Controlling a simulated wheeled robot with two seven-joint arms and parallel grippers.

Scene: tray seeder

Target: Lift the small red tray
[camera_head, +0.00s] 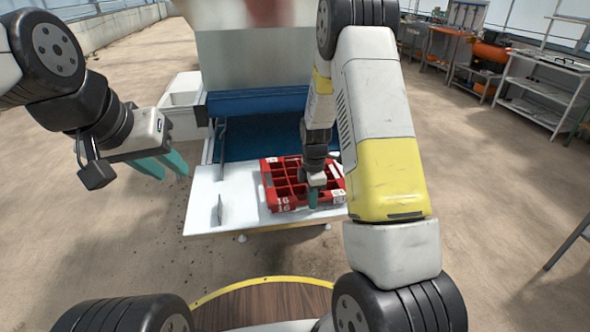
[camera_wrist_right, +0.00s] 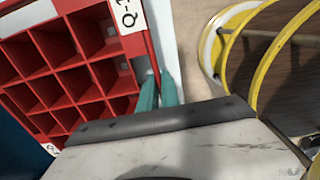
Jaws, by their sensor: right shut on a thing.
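The small red tray (camera_head: 284,204) is divided into several square compartments and lies on the white table of the seeder, near its front edge. Its red wall with a white label also shows in the right wrist view (camera_wrist_right: 118,62). My right gripper (camera_head: 313,200) is at the tray's front side, its teal fingers shut on the front wall; the fingers also show close together at the wall in the right wrist view (camera_wrist_right: 160,90). My right arm hides part of the tray's right side. My left gripper (camera_head: 170,166) is open and empty, left of the table.
The white table (camera_head: 205,212) has bare room left of the tray, with a small upright metal piece (camera_head: 219,208) on it. The blue seeder bed (camera_head: 255,135) lies behind. A white box (camera_head: 183,98) stands at the left. Metal shelving (camera_head: 545,90) is far off at right.

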